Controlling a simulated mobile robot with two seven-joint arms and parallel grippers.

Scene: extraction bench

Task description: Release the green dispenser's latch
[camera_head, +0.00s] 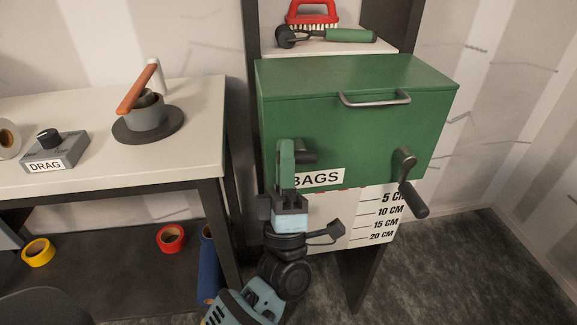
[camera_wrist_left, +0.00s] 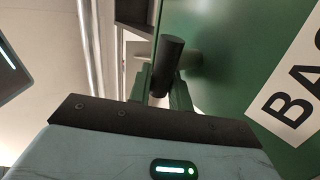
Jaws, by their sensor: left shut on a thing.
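The green dispenser (camera_head: 355,110) is a large green box with a grey bar handle (camera_head: 375,99) on its front and a "BAGS" label (camera_head: 318,178). A dark latch knob (camera_head: 306,157) sticks out at its lower left front. My left gripper (camera_head: 288,158) reaches up from below and is shut on this knob. In the left wrist view the knob shows as a black cylinder (camera_wrist_left: 168,62) between the fingers (camera_wrist_left: 161,92), with the green front behind it. The fingers hide part of the knob in the head view. My right gripper is not in view.
A dark crank (camera_head: 408,180) sits at the dispenser's lower right. A centimetre scale (camera_head: 378,222) hangs below it. A red brush (camera_head: 313,14) and a green-handled tool (camera_head: 335,36) lie on the shelf above. A white table (camera_head: 205,130) stands at left with a "DRAG" box (camera_head: 56,150).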

